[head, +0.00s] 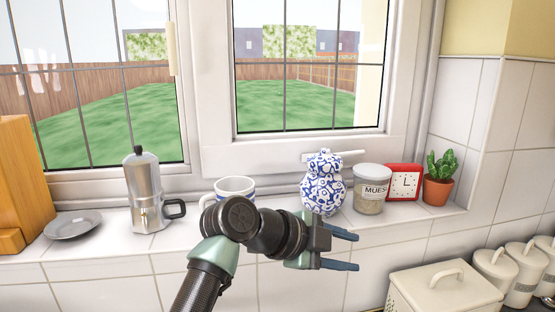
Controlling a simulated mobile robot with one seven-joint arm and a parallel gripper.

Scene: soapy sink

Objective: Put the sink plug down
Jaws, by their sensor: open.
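No sink plug shows in the head view, and no sink shows either. My gripper (345,249) is open and empty. It points to the right in front of the tiled wall, below the window sill (180,236). Nothing is between its two blue fingers. My arm reaches up from the bottom of the picture and covers part of the sill.
On the sill stand a plate (73,226), a moka pot (146,192), a mug (233,187), a blue-and-white jar (324,185), a muesli jar (370,190), a red clock (404,182) and a cactus (439,180). A cream bin (440,290) and canisters (524,270) stand lower right.

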